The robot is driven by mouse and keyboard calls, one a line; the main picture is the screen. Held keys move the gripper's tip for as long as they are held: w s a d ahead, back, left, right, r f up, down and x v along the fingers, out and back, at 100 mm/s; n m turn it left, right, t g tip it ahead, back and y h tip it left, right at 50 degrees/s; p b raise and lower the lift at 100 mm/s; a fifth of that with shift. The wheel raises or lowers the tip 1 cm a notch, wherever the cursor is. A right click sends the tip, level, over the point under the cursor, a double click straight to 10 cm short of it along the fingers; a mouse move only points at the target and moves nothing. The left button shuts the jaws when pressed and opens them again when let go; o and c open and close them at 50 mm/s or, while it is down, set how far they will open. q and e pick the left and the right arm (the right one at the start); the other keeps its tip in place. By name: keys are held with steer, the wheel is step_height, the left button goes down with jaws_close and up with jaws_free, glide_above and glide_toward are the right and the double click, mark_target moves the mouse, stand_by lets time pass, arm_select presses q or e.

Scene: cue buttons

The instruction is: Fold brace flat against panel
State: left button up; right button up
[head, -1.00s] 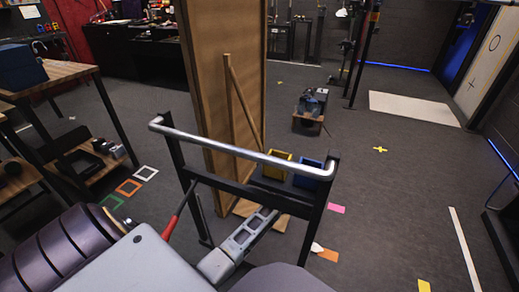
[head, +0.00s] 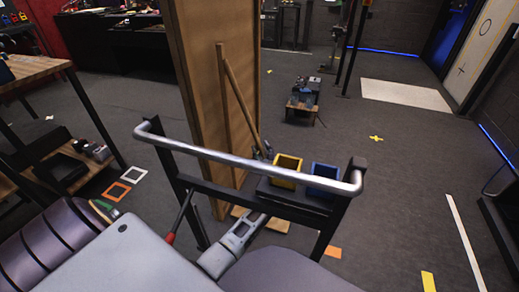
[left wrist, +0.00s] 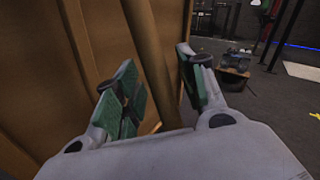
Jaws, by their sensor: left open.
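The tall wooden panel (head: 205,110) stands upright at the centre of the head view. Its wooden brace (head: 236,92) slants down and out from the panel's face, angled away from it. In the left wrist view my left gripper (left wrist: 160,92) is open, with green-padded fingers on either side of the brace (left wrist: 149,55). The panel (left wrist: 50,70) fills the left there. I cannot tell whether a finger touches the brace. My right gripper is not in view.
A cart with a metal handle bar (head: 250,160) stands in front of me, holding a yellow bin (head: 287,171) and a blue bin (head: 323,177). A wooden workbench (head: 35,70) is at left. Open floor (head: 400,150) lies to the right, with a small low stand (head: 302,110) farther back.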

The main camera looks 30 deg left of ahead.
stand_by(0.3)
arm_select(q)
jaws_close()
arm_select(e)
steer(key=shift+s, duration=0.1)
arm_select(q)
steer(key=shift+w+r, duration=0.15)
steer(key=shift+w, duration=0.2)
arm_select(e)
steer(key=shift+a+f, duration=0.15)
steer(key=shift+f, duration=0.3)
